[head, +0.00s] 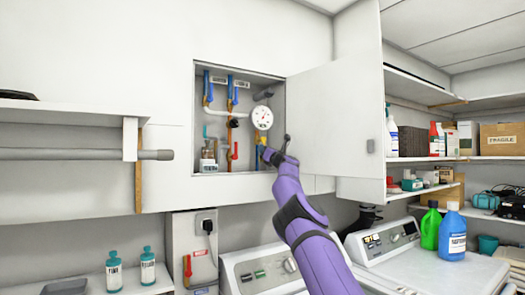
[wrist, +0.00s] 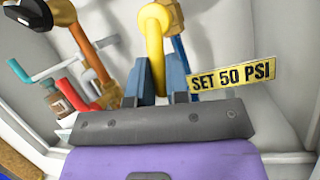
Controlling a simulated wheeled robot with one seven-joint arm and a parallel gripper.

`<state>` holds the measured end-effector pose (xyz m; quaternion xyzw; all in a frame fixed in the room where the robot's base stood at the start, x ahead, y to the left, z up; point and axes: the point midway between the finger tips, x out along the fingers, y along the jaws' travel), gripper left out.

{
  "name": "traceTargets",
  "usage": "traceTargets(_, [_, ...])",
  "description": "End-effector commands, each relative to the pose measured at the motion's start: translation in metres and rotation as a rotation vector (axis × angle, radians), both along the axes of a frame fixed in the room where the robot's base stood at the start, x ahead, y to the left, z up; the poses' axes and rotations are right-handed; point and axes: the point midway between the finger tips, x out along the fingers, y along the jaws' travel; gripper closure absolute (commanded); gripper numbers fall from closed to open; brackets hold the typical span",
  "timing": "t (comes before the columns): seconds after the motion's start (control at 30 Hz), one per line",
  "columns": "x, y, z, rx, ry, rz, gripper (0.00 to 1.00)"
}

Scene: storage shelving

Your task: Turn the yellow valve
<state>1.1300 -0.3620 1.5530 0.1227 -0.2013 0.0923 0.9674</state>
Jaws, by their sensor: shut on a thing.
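The yellow valve handle (wrist: 154,42) is a thick yellow bar in the wrist view, standing between the two grey-blue fingers of my gripper (wrist: 162,78). The fingers are shut on the handle from both sides. In the head view my gripper (head: 272,156) is at the lower right of the open wall cabinet, below the round gauge (head: 262,117). A small bit of yellow shows there beside the fingers; most of the valve is hidden by my gripper.
A yellow "SET 50 PSI" label (wrist: 232,76) is right of the fingers. Blue-handled pipes (head: 231,90), a red lever (head: 235,150) and a small bottle (head: 208,158) share the cabinet. Its open door (head: 330,120) stands close on the right. Washing machines (head: 258,270) are below.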

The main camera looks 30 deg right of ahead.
Motion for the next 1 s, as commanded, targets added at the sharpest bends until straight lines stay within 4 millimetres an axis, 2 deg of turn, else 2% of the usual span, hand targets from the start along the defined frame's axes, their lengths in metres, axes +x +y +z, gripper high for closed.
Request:
traceTargets(0.4, [0.0012, -0.0015, -0.0036, -0.195, -0.002, 0.000, 1.00])
traceTargets(0.97, [0.0013, -0.0009, -0.0032, -0.223, -0.004, 0.000, 1.00])
traceTargets(1.0, [0.0012, -0.0009, -0.0032, -0.223, -0.004, 0.000, 0.77])
